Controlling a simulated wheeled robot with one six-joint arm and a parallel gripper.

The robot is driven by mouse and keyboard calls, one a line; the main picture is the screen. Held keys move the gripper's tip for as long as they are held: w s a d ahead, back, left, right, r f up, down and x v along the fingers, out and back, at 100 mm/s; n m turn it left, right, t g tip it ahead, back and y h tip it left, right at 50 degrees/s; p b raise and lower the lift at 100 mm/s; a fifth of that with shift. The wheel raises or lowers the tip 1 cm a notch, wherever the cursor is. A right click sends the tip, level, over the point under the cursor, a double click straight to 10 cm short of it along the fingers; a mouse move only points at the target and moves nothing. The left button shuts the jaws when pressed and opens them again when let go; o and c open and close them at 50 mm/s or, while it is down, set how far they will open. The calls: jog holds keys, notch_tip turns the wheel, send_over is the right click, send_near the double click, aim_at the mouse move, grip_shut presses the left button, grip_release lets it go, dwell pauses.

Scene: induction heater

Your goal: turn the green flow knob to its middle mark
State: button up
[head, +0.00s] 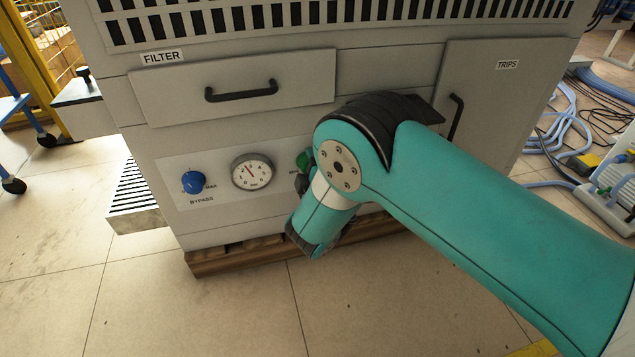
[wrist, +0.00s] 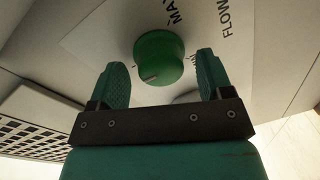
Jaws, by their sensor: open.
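The green flow knob (wrist: 158,55) is on a pale panel in the wrist view, between and just beyond the tips of my open gripper (wrist: 161,62). A light pointer line shows on its near edge, toward the lower left. A short tick is on the panel left of the knob. "MAX" lettering lies above right and "FLOW" further right; other lettering is partly hidden by the right finger. In the head view the knob (head: 304,159) is partly hidden behind my arm, and my fingers are hidden.
On the same panel, left of the knob, are a round gauge (head: 254,173) and a blue bypass knob (head: 193,182). Above are a filter drawer (head: 310,75) with a black handle and a trips door (head: 500,100). Floor in front is clear; hoses (head: 565,130) lie at right.

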jog(key=b+v, duration=1.7)
jog(key=b, duration=0.3)
